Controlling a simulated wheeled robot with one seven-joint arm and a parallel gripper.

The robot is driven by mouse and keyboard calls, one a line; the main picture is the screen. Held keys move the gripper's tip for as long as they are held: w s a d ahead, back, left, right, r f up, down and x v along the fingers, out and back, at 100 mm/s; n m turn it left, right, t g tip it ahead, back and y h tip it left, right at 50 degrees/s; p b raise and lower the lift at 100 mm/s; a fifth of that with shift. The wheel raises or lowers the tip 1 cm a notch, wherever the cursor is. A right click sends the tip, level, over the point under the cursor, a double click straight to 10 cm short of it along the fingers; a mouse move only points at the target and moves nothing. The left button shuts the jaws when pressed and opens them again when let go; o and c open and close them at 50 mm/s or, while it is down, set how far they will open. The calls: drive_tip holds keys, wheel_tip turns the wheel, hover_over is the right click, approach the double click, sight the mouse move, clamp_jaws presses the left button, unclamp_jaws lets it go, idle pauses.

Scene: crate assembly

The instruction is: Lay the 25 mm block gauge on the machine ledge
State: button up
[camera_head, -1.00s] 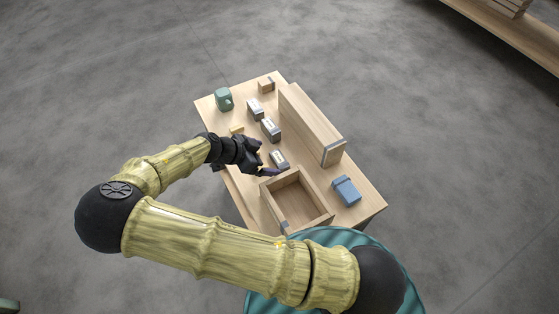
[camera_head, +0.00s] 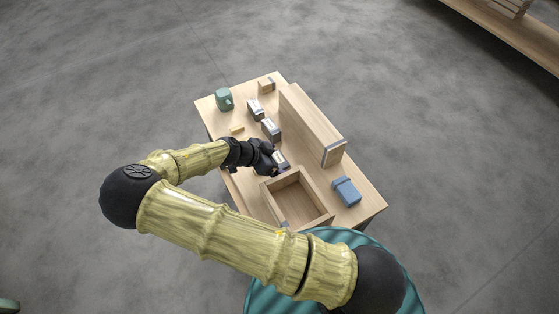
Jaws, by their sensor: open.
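Three dark grey blocks with pale labels stand in a row on the table: a far one (camera_head: 255,110), a middle one (camera_head: 270,129) and a near one (camera_head: 281,160). The labels are too small to read, so I cannot tell which is the 25 mm gauge. My gripper (camera_head: 274,160) is open at the near block, its fingers close to the block's left side. I cannot tell whether they touch it. A long raised wooden piece (camera_head: 312,122), likely the machine ledge, runs along the right of the blocks, with a grey strip at its near end.
An open wooden crate (camera_head: 326,207) stands just in front of the near block. A green mug (camera_head: 224,99), a small brown box (camera_head: 266,85) and a small yellow piece (camera_head: 237,129) are on the table's far left part.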

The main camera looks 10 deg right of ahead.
drive_tip(key=shift+c, duration=0.5)
drive_tip(key=c, duration=1.2)
drive_tip(key=shift+r, duration=0.1)
wheel_tip(320, 180, up, 10)
drive_tip(key=shift+f, duration=0.1)
